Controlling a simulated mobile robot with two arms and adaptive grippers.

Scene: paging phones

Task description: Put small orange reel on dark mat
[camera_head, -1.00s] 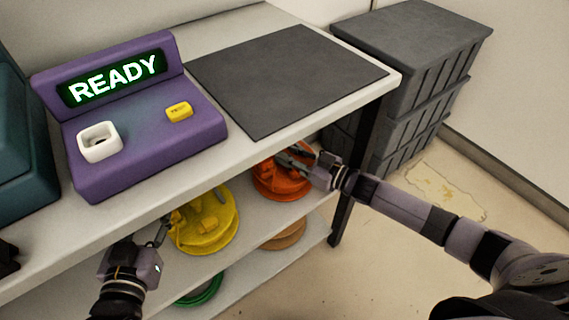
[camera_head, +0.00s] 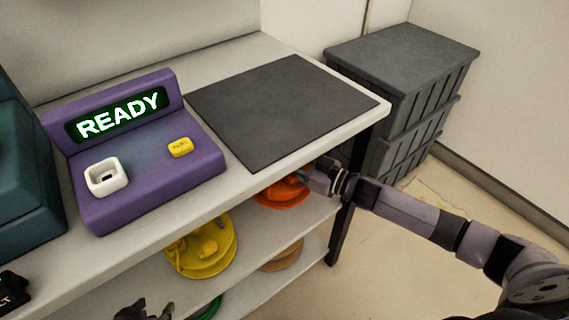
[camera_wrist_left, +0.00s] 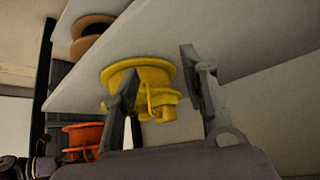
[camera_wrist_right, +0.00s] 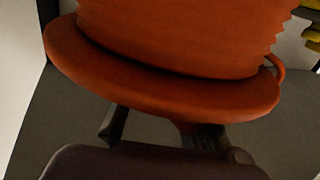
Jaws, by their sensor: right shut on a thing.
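The orange reel (camera_head: 281,193) is on the upper shelf below the counter, partly hidden by the counter edge and my right gripper. It fills much of the right wrist view (camera_wrist_right: 170,85) and shows at the lower left in the left wrist view (camera_wrist_left: 82,140). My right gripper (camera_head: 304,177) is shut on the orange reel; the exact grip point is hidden. The dark mat (camera_head: 290,110) lies flat and empty on the counter. My left gripper (camera_head: 142,312) is open and empty at the bottom edge, near the yellow reel (camera_head: 203,247) in the left wrist view.
A purple console (camera_head: 150,195) with a READY display stands on the counter left of the mat. A tan reel (camera_head: 283,256) and a green reel (camera_head: 210,308) are on the lower shelf. Grey crates (camera_head: 405,75) stand right of the counter.

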